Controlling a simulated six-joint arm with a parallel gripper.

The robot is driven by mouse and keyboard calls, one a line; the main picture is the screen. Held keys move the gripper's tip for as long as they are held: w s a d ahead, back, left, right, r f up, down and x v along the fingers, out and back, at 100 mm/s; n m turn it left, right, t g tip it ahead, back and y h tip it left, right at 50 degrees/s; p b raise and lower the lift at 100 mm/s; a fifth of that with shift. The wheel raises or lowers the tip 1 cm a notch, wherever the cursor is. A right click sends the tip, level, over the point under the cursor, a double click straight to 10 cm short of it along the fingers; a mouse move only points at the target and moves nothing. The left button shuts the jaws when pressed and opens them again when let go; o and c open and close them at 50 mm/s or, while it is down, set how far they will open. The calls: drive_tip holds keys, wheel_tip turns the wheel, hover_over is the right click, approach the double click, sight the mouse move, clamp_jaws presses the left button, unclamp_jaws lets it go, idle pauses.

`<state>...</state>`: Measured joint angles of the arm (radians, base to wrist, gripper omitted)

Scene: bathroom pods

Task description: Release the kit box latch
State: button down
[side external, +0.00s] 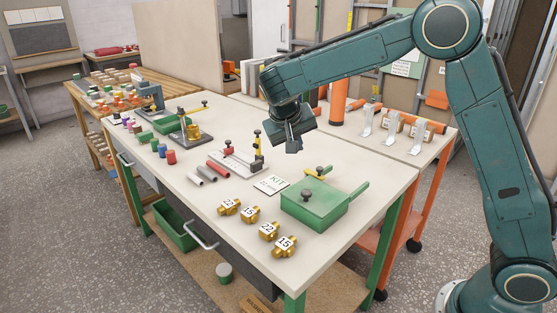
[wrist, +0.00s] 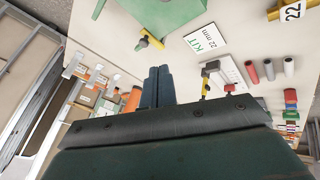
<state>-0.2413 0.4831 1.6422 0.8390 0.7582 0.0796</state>
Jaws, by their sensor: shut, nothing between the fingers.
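The kit box (side external: 312,208) is a green box with a dark knob on its lid, at the right front of the bench. Its latch (side external: 318,173), a yellow lever with a dark knob, is on the back side near a green handle. In the wrist view the box (wrist: 150,14) is cut off at the top, and the yellow latch (wrist: 151,40) sticks out beyond its edge. My gripper (side external: 294,146) is above the bench, behind and left of the box, apart from the latch. In the wrist view its fingers (wrist: 158,75) are together and empty.
A KIT 22 mm card (side external: 271,185) lies left of the box. Brass fittings (side external: 268,231) stand along the front edge. A clamp fixture (side external: 237,160) with red and yellow parts and several short pipes (side external: 218,169) are farther left.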

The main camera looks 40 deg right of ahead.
drive_tip(key=shift+m+g+h, duration=0.3)
drive_tip(key=shift+h, duration=0.2)
drive_tip(key=shift+w+a+f, duration=0.15)
drive_tip(key=shift+w+f, duration=0.5)
drive_tip(key=shift+f, duration=0.3)
drive_tip(key=shift+w+a+f, duration=0.15)
drive_tip(key=shift+w+f, duration=0.5)
drive_tip(key=shift+f, duration=0.25)
approach(314, 174)
drive_tip(key=w+f, duration=0.1)
drive_tip(key=w+a+f, duration=0.1)
drive_tip(key=f, duration=0.1)
drive_tip(key=shift+a+f, duration=0.1)
drive_tip(key=shift+f, duration=0.15)
drive_tip(key=d, duration=0.1)
drive_tip(key=s+d, duration=0.1)
drive_tip(key=shift+d, duration=0.3)
drive_tip(key=shift+s+d, duration=0.35)
drive_tip(key=shift+d, duration=0.2)
